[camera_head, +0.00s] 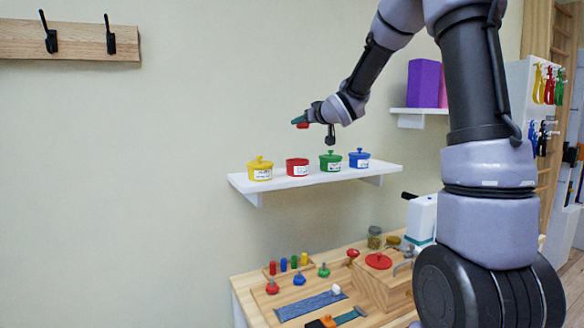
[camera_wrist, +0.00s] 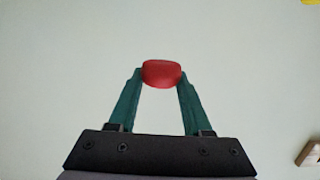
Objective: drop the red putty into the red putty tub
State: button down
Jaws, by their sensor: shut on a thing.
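My gripper (camera_head: 301,122) is shut on the red putty (camera_head: 303,126), high above the wall shelf. In the wrist view the red putty (camera_wrist: 161,73) sits between the two green fingertips (camera_wrist: 161,78), with pale wall behind it. The red putty tub (camera_head: 297,167) stands upright on the white shelf (camera_head: 330,175), below my gripper in the head view. No lid knob shows on it, unlike its neighbours; its inside is hard to make out.
The yellow tub (camera_head: 260,169) stands left of the red one, the green tub (camera_head: 330,161) and blue tub (camera_head: 359,158) right of it, all lidded. The bench (camera_head: 262,307) holds pegs, knobbed pieces, jars and a blue strip.

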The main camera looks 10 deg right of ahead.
jog(key=shift+w+a+f, duration=0.1)
jog(key=shift+w+f, duration=0.05)
jog(key=shift+f, duration=2.85)
jog(key=shift+c, duration=1.3)
grip_release()
jog(key=v, duration=1.1)
